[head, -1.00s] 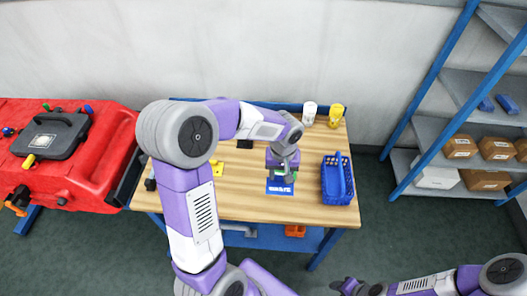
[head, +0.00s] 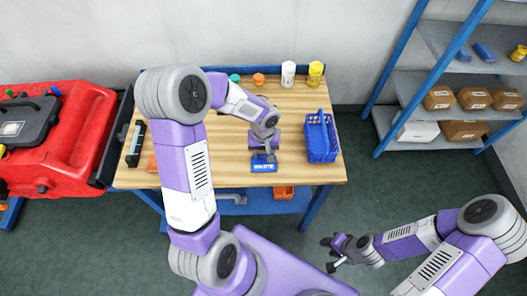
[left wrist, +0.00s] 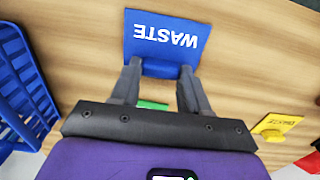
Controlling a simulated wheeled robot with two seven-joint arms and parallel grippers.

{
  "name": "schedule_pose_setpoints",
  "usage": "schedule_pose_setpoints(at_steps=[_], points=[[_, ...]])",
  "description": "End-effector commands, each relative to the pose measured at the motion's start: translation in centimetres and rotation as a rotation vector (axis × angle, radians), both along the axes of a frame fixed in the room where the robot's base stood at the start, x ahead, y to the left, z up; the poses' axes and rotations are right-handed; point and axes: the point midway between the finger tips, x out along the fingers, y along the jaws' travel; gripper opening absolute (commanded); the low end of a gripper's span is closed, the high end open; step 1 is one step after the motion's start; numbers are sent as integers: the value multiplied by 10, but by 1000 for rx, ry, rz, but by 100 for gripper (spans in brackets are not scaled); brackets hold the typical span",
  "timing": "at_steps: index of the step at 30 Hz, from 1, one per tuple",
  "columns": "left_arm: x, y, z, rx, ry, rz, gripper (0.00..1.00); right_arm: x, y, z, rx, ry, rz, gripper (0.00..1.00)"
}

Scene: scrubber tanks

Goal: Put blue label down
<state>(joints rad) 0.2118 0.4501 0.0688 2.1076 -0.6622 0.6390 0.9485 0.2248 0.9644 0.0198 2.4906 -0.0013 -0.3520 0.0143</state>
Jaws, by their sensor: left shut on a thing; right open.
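The blue label (head: 264,166) with white WASTE lettering is near the front edge of the wooden table, in front of my left gripper. It fills the top middle of the left wrist view (left wrist: 166,38), lettering upside down. My left gripper (left wrist: 160,72) is shut on the label's blue raised part, one finger on each side. In the head view the left gripper (head: 264,154) is low over the tabletop. I cannot tell whether the label touches the wood. My right gripper (head: 331,254) is open and empty, over the floor in front of the table.
A blue basket (head: 321,140) stands right of the label. A yellow label (left wrist: 277,123) lies on the table in the left wrist view. White (head: 288,74) and yellow (head: 315,73) bottles stand at the back. A red machine (head: 55,150) is at left, shelving (head: 450,75) at right.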

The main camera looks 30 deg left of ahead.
Motion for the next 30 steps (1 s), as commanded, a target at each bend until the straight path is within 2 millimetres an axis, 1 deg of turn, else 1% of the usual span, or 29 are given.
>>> schedule_pose_setpoints(at_steps=[3,4,8,16,20,23,30], points=[[0,0,-4,0,0,-1,6,0,0,-5,0,0,0,43],[0,0,-3,0,0,-1,50,0,0,-4,0,0,0,43],[0,0,-3,0,0,0,70,0,0,-3,0,0,0,43],[0,0,-2,0,0,0,71,0,0,-3,0,0,0,43],[0,0,3,0,0,0,71,0,0,3,0,0,0,43],[1,0,19,1,-5,1,71,0,0,5,0,0,0,43],[1,0,73,1,-5,2,71,0,0,16,0,0,0,43]])
